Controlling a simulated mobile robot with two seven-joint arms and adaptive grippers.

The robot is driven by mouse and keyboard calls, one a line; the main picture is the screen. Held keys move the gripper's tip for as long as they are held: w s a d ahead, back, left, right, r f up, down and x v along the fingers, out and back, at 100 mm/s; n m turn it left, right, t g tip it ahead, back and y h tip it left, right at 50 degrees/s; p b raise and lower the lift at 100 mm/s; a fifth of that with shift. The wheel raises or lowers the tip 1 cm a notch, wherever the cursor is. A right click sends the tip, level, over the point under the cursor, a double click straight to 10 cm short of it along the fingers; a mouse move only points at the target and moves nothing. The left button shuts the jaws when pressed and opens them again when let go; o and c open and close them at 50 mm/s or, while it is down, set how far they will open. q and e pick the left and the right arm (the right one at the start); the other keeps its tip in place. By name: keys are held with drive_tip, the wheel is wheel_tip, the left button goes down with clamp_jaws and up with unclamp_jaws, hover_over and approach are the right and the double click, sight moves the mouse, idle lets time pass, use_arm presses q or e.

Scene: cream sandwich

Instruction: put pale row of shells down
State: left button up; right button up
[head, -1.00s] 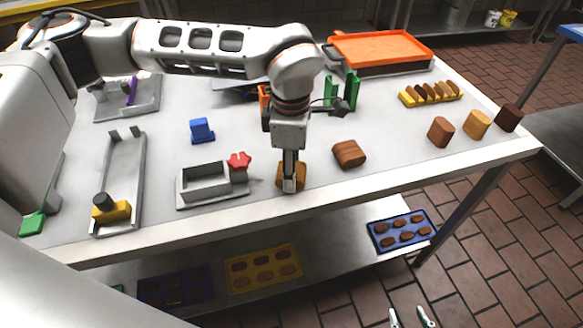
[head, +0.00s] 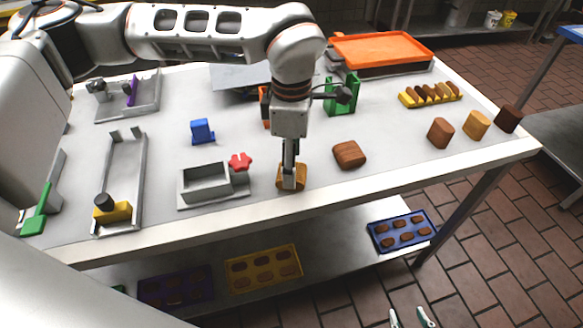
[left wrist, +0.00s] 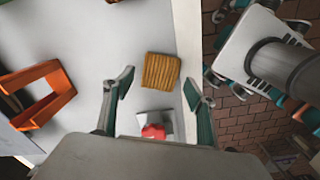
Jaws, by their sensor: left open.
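The pale row of shells is a tan, ridged block (head: 300,172) lying on the table near its front edge. My left gripper (head: 289,186) is above it in the head view and hides its middle. In the left wrist view the block (left wrist: 161,70) lies beyond the open fingers (left wrist: 158,92), with bare table around it and neither finger touching it. My right gripper (head: 410,318) shows only its two fingertips, apart and empty, at the bottom of the head view, over the floor.
A brown block (head: 350,154) lies right of the pale one. A grey box fixture (head: 212,184) with a red knob (head: 240,161) stands to the left. An orange frame (left wrist: 38,95) is farther back. Several upright blocks (head: 477,125) stand at right. The front edge is close.

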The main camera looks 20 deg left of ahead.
use_arm(q)
wheel_tip(320, 180, up, 9)
idle(0.3)
drive_tip(key=shift+s, duration=0.1)
idle(0.4)
